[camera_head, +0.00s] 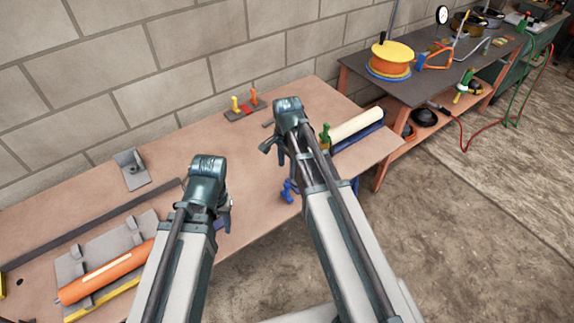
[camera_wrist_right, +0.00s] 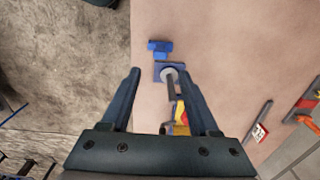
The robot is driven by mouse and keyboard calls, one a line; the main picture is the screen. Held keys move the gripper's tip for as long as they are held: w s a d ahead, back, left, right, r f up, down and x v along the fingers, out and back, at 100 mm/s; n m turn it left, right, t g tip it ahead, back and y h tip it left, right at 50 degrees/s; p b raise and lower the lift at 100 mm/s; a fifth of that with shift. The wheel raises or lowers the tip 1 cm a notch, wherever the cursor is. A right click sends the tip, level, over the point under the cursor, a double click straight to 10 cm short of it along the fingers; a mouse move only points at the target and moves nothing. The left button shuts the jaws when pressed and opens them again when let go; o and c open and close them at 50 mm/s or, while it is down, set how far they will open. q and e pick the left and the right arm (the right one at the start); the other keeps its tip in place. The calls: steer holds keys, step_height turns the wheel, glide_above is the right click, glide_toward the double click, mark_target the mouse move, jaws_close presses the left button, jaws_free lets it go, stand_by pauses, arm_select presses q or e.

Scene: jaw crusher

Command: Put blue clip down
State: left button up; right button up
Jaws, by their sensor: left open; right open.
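The blue clip (camera_head: 289,190) is by the workbench's front edge, beside my right forearm in the head view. In the right wrist view a blue clip (camera_wrist_right: 160,47) lies on the bench next to a blue block with a grey round top (camera_wrist_right: 169,73). My right gripper (camera_wrist_right: 162,80) is open, with nothing held between its fingers. The blue parts are at and just beyond its fingertips. My left gripper (camera_head: 204,208) is open over the bench's front part, left of the clip. My arm hides part of it.
The wooden workbench (camera_head: 165,160) carries an orange cylinder (camera_head: 108,274), a grey bracket (camera_head: 132,169) and red-yellow clips (camera_head: 244,107). A cream roll (camera_head: 355,124) lies right of my right arm. A dark table (camera_head: 440,82) with an orange spool (camera_head: 391,58) stands farther right.

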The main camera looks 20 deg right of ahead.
arm_select(q)
steer(key=shift+r, duration=0.45)
arm_select(e)
steer(key=shift+r, duration=0.4)
arm_select(q)
steer(key=shift+f, duration=0.1)
arm_select(e)
steer(key=s+a+n+h, duration=0.1)
steer(key=s+a+n, duration=1)
steer(key=s+n, duration=0.4)
steer(key=n, duration=0.2)
steer(key=shift+a+n, duration=0.2)
steer(key=shift+n, duration=0.2)
